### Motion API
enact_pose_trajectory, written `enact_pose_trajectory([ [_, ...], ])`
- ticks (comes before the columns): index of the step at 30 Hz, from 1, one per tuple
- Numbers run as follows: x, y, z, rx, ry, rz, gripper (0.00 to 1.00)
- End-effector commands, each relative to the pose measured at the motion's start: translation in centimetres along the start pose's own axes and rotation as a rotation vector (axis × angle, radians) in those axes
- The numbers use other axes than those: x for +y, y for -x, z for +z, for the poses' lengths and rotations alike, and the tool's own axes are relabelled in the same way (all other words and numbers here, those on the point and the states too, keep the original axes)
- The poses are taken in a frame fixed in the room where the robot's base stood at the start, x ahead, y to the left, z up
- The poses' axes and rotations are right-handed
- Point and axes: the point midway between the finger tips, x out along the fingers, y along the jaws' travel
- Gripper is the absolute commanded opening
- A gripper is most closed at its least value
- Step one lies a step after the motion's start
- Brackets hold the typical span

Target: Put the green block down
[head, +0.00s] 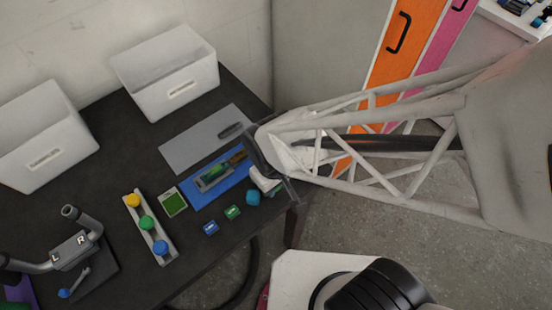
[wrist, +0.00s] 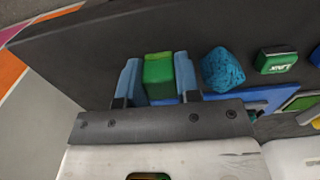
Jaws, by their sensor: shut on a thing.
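My gripper (wrist: 158,82) is shut on the green block (wrist: 158,68), with a blue finger on each side of it in the wrist view. Dark tabletop lies behind the block; I cannot tell whether the block touches it. In the head view my gripper (head: 265,182) is at the right edge of the dark table (head: 120,118), beside the blue mat (head: 203,198). The block cannot be made out clearly there. A blue faceted lump (wrist: 222,68) is just right of the block in the wrist view, and it also shows in the head view (head: 253,198).
A green box (head: 233,212) and a blue box (head: 211,228) lie near the lump. A green square pad (head: 173,202) and a rack with coloured knobs (head: 147,224) are to the left. A grey mat (head: 190,148) and two white bins (head: 168,76) (head: 38,140) are behind.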

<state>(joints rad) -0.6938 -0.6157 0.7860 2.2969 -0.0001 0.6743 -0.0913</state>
Motion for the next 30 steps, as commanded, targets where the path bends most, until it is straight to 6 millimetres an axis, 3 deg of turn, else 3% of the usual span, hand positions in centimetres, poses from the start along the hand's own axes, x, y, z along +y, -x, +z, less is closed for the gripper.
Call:
enact_pose_trajectory([
  [1, 0.0, -0.1, 0.0, 0.0, 0.0, 0.0, 0.33],
  [3, 0.0, -0.1, 0.0, 0.0, 0.0, 0.0, 0.42],
  [17, 0.0, 0.3, 0.0, 0.001, 0.0, 0.0, 0.42],
  [23, 0.0, 2.1, -0.1, 0.002, 0.0, 0.0, 0.42],
  [30, 0.0, 5.7, 0.0, 0.004, 0.0, 0.0, 0.42],
])
